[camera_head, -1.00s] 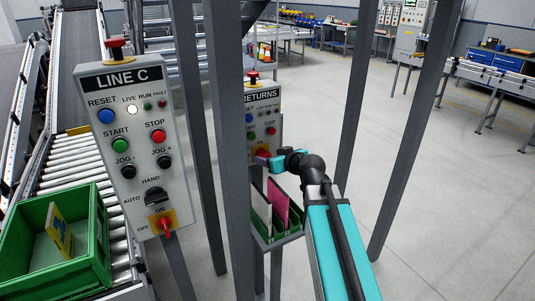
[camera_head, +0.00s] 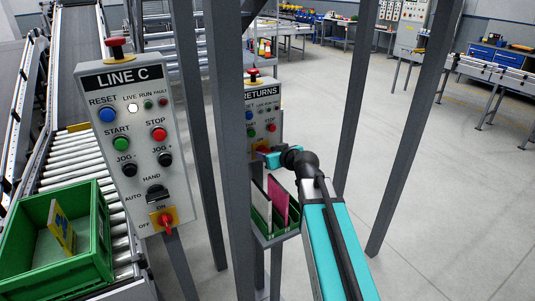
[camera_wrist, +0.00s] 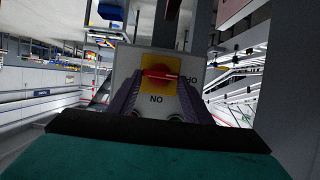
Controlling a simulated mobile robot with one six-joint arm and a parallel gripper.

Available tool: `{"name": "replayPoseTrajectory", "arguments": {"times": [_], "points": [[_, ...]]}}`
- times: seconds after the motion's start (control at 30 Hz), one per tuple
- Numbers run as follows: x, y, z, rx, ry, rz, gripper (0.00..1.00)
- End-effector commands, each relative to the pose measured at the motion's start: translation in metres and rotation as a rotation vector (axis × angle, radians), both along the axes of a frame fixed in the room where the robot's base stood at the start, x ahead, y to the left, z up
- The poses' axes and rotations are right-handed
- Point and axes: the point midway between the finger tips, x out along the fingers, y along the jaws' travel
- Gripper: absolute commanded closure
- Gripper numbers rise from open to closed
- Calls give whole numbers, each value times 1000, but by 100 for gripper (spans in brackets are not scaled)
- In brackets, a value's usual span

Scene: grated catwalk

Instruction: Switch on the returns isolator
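The returns panel (camera_head: 250,95) stands behind a grey post in the head view. Its isolator (camera_head: 262,147), at the panel's lower part, is mostly hidden by my gripper (camera_head: 266,157). In the wrist view the isolator is a red knob (camera_wrist: 159,80) on a yellow plate (camera_wrist: 152,63). Its bar lies level across the picture, toward a partly hidden label at right. The ON label (camera_wrist: 156,99) appears upside down. My gripper (camera_wrist: 161,84) is open, with one dark finger on each side of the knob. I cannot tell whether the fingers touch it.
The similar LINE C panel (camera_head: 124,76), with its own red isolator (camera_head: 166,220), stands nearer at left. Grey posts (camera_head: 229,150) rise close beside my arm. A green holder (camera_head: 262,222) with a pink board (camera_head: 279,202) sits below the returns panel.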

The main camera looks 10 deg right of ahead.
Motion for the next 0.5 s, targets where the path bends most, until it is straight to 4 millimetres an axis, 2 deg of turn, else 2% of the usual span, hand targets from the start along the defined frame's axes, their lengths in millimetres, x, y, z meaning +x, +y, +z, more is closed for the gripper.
{"name": "replayPoseTrajectory", "arguments": {"times": [0.5], "points": [[1,-2,-3,85,28,2,77]]}}
